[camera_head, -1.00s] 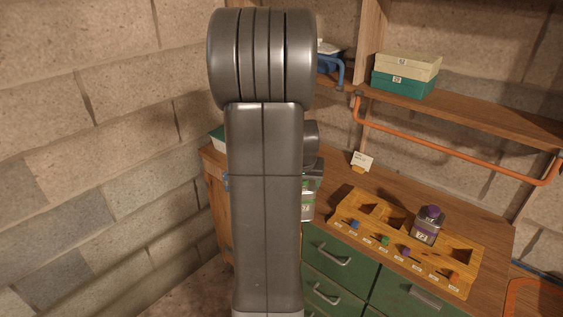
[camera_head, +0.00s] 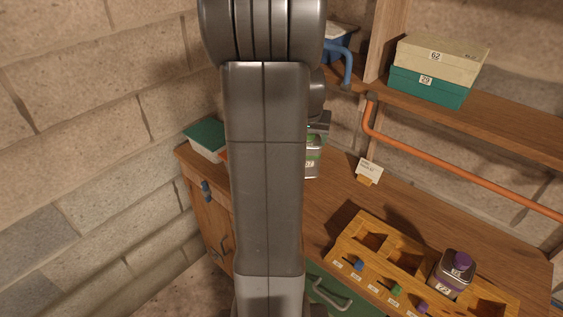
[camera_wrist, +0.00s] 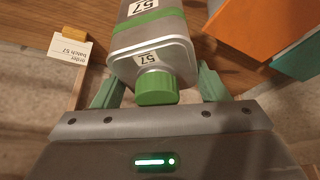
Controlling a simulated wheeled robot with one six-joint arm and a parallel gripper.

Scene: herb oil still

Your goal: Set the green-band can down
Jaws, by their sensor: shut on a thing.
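The green-band can (camera_wrist: 150,40) is a grey metal can with a green cap, a green band and labels reading 57. My gripper (camera_wrist: 155,92) is shut on it, with green fingers on both sides near the cap end. In the head view the can (camera_head: 313,160) shows only as a strip at the right edge of my arm, over the back of the wooden bench (camera_head: 330,205). The rest of it is hidden by my arm. I cannot tell whether its base touches the bench top. A card reading "order batch 57" (camera_wrist: 66,55) stands beside it; the card also shows in the head view (camera_head: 369,170).
A wooden rack (camera_head: 345,250) with compartments and coloured pegs holds a purple-capped can (camera_head: 453,275). A green-lidded box (camera_head: 205,138) sits at the bench's left end. An orange rail (camera_head: 450,180) runs under a shelf with stacked boxes (camera_head: 435,70). Bench around the card is clear.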

